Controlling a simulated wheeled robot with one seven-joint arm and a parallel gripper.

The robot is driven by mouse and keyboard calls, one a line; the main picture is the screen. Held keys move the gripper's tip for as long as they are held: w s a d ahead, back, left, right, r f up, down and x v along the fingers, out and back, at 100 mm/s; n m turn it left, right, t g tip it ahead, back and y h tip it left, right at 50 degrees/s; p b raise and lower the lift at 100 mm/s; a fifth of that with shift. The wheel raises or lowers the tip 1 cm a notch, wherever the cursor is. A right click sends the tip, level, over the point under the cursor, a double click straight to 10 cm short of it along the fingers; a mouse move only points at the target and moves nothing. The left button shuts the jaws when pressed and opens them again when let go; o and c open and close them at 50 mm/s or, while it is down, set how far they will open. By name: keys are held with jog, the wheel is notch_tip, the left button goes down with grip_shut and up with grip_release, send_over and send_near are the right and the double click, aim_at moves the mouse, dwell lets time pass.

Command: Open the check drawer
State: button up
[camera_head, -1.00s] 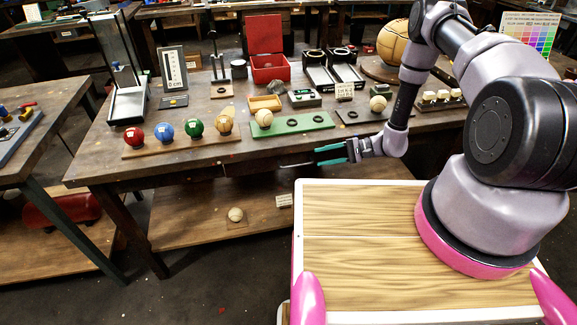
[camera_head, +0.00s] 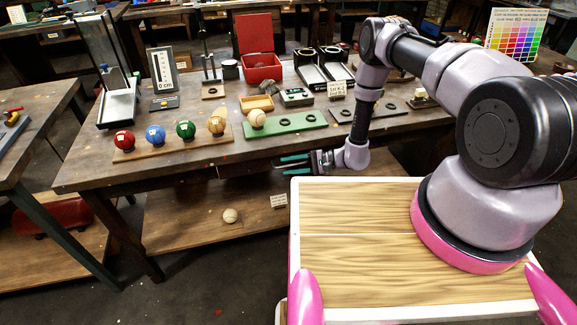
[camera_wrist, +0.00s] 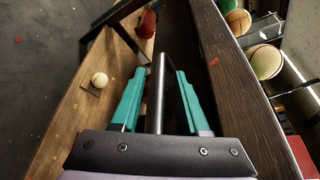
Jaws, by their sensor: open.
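My gripper (camera_head: 276,164) is open, with teal fingers pointing left along the front edge of the workbench (camera_head: 90,175). It also shows in the wrist view (camera_wrist: 157,75). A dark metallic bar (camera_wrist: 158,90) lies between the two fingers in the wrist view, with gaps on both sides; it looks like a drawer handle. The drawer front (camera_head: 235,170) is a dark strip under the bench top, left of the fingertips. It is hard to make out, and I see no clear drawer opening. No handle is clear in the head view.
Red, blue, green and tan balls stand on a wooden rack (camera_head: 165,148) along the bench's front. A green board (camera_head: 290,123) holds a pale ball (camera_head: 257,118). A baseball (camera_head: 230,215) and a small card (camera_head: 279,201) are on the lower shelf (camera_head: 185,215).

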jog(key=shift+a, duration=0.25)
grip_shut()
dwell(1.4)
